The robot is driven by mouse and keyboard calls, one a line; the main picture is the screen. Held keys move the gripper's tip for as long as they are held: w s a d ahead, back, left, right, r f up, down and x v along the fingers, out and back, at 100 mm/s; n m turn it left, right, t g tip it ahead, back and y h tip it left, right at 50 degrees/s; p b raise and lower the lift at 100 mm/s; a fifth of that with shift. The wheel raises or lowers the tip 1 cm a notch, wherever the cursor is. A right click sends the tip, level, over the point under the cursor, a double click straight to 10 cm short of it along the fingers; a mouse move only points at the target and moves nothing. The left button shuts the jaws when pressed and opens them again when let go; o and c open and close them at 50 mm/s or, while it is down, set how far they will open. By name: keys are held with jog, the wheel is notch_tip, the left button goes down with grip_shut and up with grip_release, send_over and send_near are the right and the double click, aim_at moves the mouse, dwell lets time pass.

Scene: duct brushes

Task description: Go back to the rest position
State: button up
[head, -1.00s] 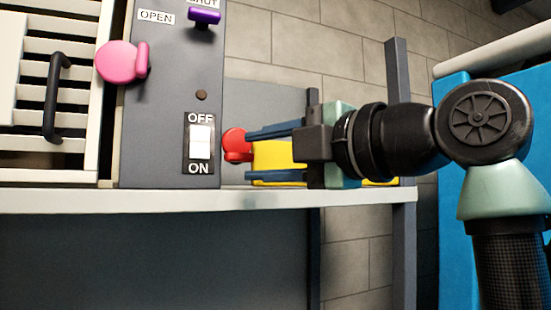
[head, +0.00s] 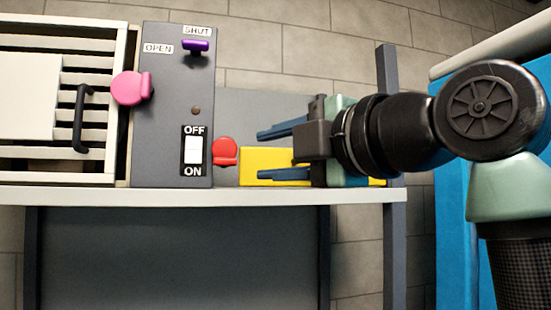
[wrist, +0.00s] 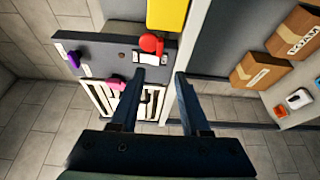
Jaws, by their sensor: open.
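My gripper (head: 264,154) is open and empty in the head view. Its two blue fingers point left toward the grey control panel (head: 160,105), with a gap between the tips and the red knob (head: 225,152) at the panel's right side. In the wrist view my gripper (wrist: 166,78) shows its two fingers apart with nothing between them. The red knob (wrist: 151,44) appears beyond the fingertips there. The arm reaches in from the right of the head view.
The panel bears a pink knob (head: 130,88), a purple knob (head: 196,46) and an OFF/ON switch (head: 193,150). A yellow block (head: 270,158) is behind the fingers. A slatted unit (head: 90,60) stands left. Cardboard boxes (wrist: 262,70) lie right in the wrist view.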

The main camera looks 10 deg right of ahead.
jog(key=shift+s+d, duration=0.1)
jog(key=s+a+f+m+t+h+b, duration=0.1)
jog(key=a+f+m+t+h+b, duration=0.15)
jog(key=a+f+m+t, duration=0.6)
jog(key=s+f+m+t+h+b, duration=0.1)
jog(key=s+m+h, duration=0.4)
jog(key=s+m, duration=0.7)
jog(key=m+t, duration=0.1)
jog(key=m, duration=0.1)
jog(key=shift+s+m+t+b, duration=0.35)
jog(key=shift+s+b, duration=0.05)
jog(key=shift+a, duration=0.1)
